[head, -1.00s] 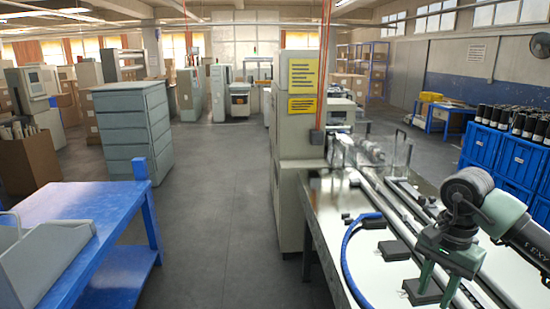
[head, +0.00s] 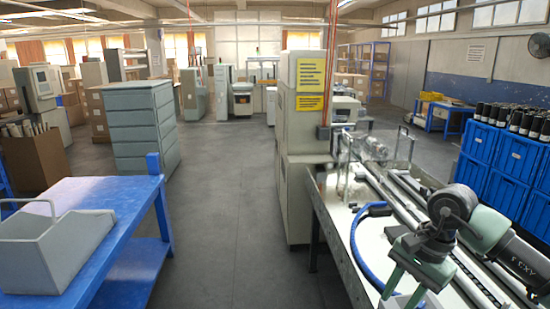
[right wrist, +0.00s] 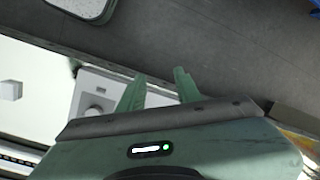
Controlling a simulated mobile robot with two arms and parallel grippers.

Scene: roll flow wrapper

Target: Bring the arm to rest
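My right arm reaches in from the right in the head view, over the machine's long bed. Its green gripper (head: 404,296) points down near the bed's front edge, with the fingertips close to the bottom of the picture. In the right wrist view the two green fingers of the right gripper (right wrist: 160,75) stand apart with nothing between them. Grey floor and part of a pale machine surface show beyond them. My left arm and gripper are not in view.
The wrapper machine's bed (head: 345,225) with metal rails and a blue hose (head: 357,235) lies under my right arm. A blue table (head: 125,205) with a grey bin (head: 45,255) stands at left. Blue crates (head: 510,160) stand at right. The aisle floor (head: 225,230) is clear.

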